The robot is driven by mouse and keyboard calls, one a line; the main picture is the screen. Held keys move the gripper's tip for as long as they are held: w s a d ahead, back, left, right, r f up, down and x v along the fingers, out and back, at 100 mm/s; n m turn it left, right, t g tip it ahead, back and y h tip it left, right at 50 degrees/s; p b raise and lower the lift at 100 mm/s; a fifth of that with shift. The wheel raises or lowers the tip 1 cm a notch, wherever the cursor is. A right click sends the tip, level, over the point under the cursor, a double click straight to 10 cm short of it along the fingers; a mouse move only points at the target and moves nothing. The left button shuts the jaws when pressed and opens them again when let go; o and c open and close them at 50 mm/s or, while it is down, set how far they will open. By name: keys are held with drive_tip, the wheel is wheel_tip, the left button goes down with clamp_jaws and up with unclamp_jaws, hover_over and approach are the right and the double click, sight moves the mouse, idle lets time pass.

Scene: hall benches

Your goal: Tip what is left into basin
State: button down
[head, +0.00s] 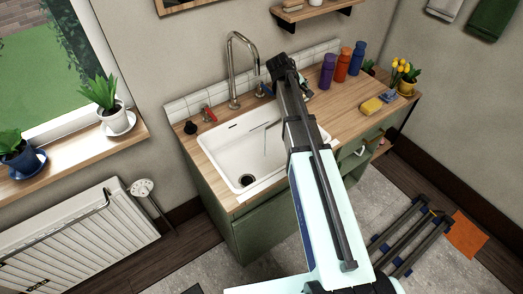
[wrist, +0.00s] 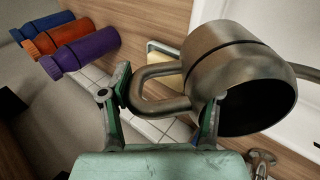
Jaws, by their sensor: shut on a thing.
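My gripper (wrist: 160,108) is shut on the handle of a brushed metal mug (wrist: 225,70), seen close in the wrist view. The mug is tilted, its dark open mouth facing the lower right of that view; its contents cannot be made out. The white basin (head: 221,143) is set in the wooden counter in the head view, with a dark drain near its front. My arm reaches across the basin's right side, and the mug is mostly hidden there. A thin pale vertical streak (head: 265,143) shows against the basin; I cannot tell whether it is liquid.
A tall curved tap (head: 231,68) stands behind the basin. Purple (head: 327,71), red (head: 342,66) and blue (head: 357,59) bottles stand at the counter's back. Counter between basin and sponge is mostly clear.

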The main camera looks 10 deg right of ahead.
drive_tip(key=shift+a+r, duration=0.1)
drive_tip(key=shift+r, duration=0.1)
drive_tip(key=shift+s+a+r+h, duration=0.1)
drive_tip(key=shift+s+r+h, duration=0.05)
drive_tip(key=shift+r+h, duration=0.15)
drive_tip(key=shift+r+b, duration=0.15)
drive_tip(key=shift+b, duration=0.15)
